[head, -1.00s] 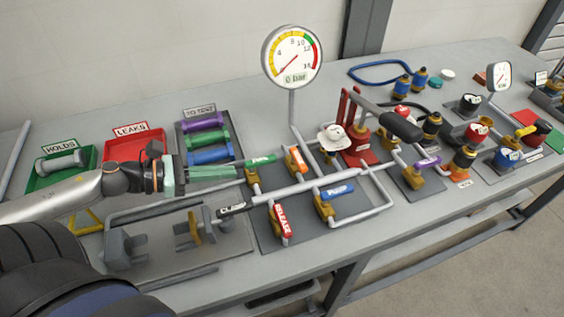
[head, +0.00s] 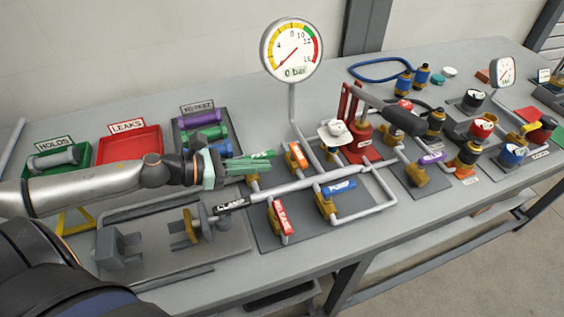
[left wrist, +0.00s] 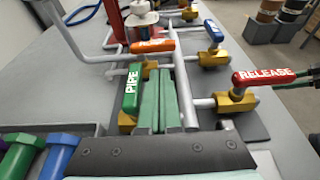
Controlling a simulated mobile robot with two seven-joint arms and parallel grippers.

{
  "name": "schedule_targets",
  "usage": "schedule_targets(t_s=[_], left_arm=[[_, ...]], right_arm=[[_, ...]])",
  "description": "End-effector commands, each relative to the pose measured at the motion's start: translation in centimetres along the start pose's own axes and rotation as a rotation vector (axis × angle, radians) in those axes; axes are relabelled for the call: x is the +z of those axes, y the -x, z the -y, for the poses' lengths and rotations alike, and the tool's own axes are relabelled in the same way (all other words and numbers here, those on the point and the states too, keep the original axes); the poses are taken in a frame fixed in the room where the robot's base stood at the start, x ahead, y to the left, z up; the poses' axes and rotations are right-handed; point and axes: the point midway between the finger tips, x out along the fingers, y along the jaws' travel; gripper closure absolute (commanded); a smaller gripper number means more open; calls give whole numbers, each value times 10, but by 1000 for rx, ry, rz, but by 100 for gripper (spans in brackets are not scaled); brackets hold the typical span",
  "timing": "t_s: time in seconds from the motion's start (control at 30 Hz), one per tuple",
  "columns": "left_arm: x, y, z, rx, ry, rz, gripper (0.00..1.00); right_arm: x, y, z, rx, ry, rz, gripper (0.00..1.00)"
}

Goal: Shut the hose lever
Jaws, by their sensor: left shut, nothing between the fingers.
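The hose lever looks to be the orange handle (head: 297,155) on a brass valve, just right of the green PIPE lever (head: 262,154). In the left wrist view the orange lever (left wrist: 153,46) lies crosswise beyond my fingertips; its lettering is too small to read. My left gripper (head: 268,163) is shut and empty, its green fingers pointing right towards the valves. In the left wrist view the fingers (left wrist: 158,76) are close beside the green PIPE lever (left wrist: 132,88), short of the orange one. I cannot tell whether they touch the green lever.
A red RELEASE lever (head: 282,217) and a blue PUMP lever (head: 338,187) stand nearer the front. A gauge (head: 292,50) on a post reads about 0 bar. A hand pump (head: 358,143) stands to the right. A clamp fixture (head: 120,247) lies front left.

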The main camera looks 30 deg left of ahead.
Motion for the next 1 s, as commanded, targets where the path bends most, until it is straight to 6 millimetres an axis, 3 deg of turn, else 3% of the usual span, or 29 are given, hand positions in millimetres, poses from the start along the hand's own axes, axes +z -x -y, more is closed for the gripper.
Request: schedule_targets(t_s=[0.27, 0.7, 1.0], left_arm=[[2, -19, -1, 1, -4, 3, 100], [13, -46, -1, 3, 0, 3, 100], [13, -56, 0, 0, 0, 0, 100]], right_arm=[[2, -2, 0, 0, 0, -1, 50], [-12, 10, 1, 0, 1, -1, 50], [-15, 13, 1, 0, 1, -2, 50]])
